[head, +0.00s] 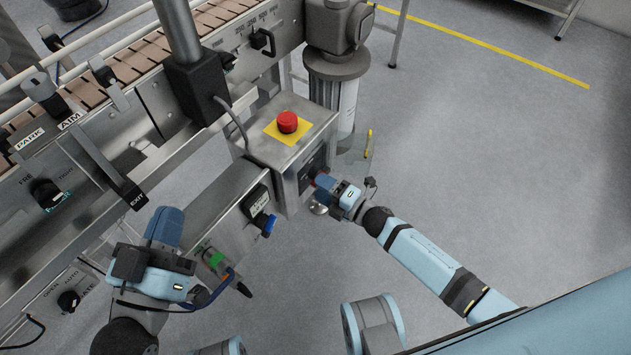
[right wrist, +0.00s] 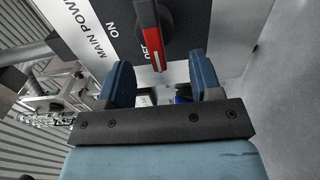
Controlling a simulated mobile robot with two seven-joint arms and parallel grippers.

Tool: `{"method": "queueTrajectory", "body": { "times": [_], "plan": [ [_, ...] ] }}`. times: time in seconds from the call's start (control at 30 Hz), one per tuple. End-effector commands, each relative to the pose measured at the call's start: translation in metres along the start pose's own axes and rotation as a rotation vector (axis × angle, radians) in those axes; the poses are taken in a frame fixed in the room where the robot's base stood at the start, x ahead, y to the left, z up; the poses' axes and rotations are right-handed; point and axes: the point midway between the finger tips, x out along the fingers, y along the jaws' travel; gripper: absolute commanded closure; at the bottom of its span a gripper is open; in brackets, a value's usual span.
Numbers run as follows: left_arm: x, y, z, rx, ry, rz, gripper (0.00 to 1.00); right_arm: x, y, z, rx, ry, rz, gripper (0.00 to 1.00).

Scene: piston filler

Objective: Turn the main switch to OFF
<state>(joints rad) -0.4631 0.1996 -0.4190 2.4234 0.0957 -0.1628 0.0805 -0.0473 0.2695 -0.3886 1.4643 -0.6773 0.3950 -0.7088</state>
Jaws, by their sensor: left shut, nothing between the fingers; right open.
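The main power switch (right wrist: 152,38) has a black handle with a red face and shows in the right wrist view on a dark plate. Its panel carries the labels MAIN POWER, ON and OFF; the handle's red end lies beside the OFF label and partly covers it. In the head view the dark switch plate (head: 312,168) is on the side of the metal box. My right gripper (head: 320,182) is open in front of it, its fingers (right wrist: 160,68) on either side of the handle's red end; contact cannot be told. My left gripper (head: 168,226) is shut and empty.
A red emergency button (head: 287,122) on a yellow plate tops the box. A black switch with a blue part (head: 258,207) sits on the neighbouring face, and a green switch (head: 214,260) lies near my left gripper. The floor (head: 480,150) to the right is clear.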

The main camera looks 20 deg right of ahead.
Motion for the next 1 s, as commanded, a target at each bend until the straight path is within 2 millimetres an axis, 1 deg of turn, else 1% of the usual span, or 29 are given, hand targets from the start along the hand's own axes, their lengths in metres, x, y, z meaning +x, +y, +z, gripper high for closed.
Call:
{"method": "queueTrajectory", "body": {
  "times": [0.03,0.07,0.2,0.3,0.43,0.5,0.63,1.0],
  "plan": [
    [0.000,-0.001,-0.003,0.004,-0.007,-0.004,1.00,-0.014,0.001,0.000,0.001,-0.002,-0.004,0.41],
    [0.000,-0.002,-0.002,0.007,-0.017,-0.009,1.00,-0.021,0.001,0.000,0.001,-0.001,-0.005,0.41],
    [-0.005,-0.009,0.012,0.016,-0.088,-0.036,1.00,-0.054,0.001,0.000,0.000,-0.001,-0.005,0.41],
    [-0.007,-0.013,0.025,0.021,-0.139,-0.052,1.00,-0.075,0.001,0.001,0.000,-0.002,-0.004,0.41],
    [-0.010,-0.019,0.033,0.025,-0.177,-0.073,1.00,-0.095,0.001,0.001,-0.001,-0.002,-0.003,0.41],
    [-0.011,-0.020,0.036,0.023,-0.188,-0.079,1.00,-0.102,0.001,0.000,-0.002,-0.001,-0.002,0.41],
    [-0.011,-0.020,0.040,0.019,-0.200,-0.085,1.00,-0.109,0.001,0.001,-0.002,-0.001,-0.001,0.41],
    [-0.011,-0.020,0.038,0.025,-0.197,-0.081,1.00,-0.110,0.000,0.001,-0.002,-0.001,-0.001,0.41]
  ]
}}
